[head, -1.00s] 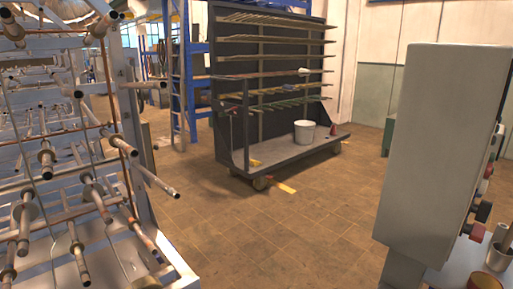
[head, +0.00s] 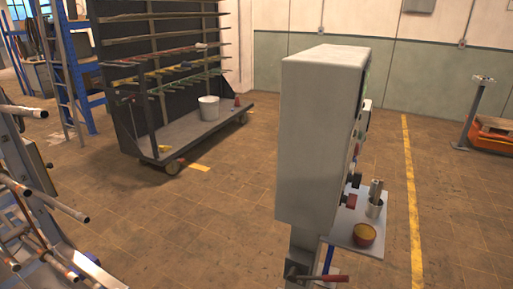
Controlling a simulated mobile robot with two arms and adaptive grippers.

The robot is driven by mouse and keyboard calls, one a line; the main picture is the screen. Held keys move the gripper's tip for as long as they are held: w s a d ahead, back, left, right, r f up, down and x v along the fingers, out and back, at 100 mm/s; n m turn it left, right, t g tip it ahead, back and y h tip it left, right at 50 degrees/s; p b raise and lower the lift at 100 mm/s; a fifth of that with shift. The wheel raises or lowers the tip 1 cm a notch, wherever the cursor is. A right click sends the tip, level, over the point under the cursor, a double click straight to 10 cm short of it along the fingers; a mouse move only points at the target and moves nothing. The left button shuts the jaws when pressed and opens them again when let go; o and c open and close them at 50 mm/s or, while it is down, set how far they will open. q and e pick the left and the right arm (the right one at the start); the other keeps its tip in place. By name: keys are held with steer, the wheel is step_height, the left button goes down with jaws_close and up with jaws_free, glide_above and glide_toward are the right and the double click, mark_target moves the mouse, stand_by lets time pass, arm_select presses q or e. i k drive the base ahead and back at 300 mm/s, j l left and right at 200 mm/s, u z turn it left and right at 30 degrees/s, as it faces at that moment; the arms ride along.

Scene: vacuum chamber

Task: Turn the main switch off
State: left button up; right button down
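A grey control cabinet (head: 312,140) stands on a post at the centre right of the head view, seen mostly from its side. Its front faces right and is seen at a steep angle. Dark and red knobs (head: 351,190) stick out from that front edge. I cannot tell which of them is the main switch. Neither of my grippers is in view.
A small shelf (head: 346,238) under the cabinet's front holds a metal cup (head: 375,204) and an orange-yellow bowl (head: 364,236). A red-handled tool (head: 318,277) is below. A wheeled rack (head: 160,153) and a tube frame (head: 40,215) stand left. Floor between is clear.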

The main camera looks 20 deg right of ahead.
mark_target(351, 200)
steer(key=k+l+z, duration=0.1)
steer(key=z, duration=0.25)
steer(key=l+z, duration=0.2)
steer(key=z, duration=0.2)
steer(key=k+l+z, duration=0.1)
steer(key=z, duration=0.25)
steer(key=l, duration=0.1)
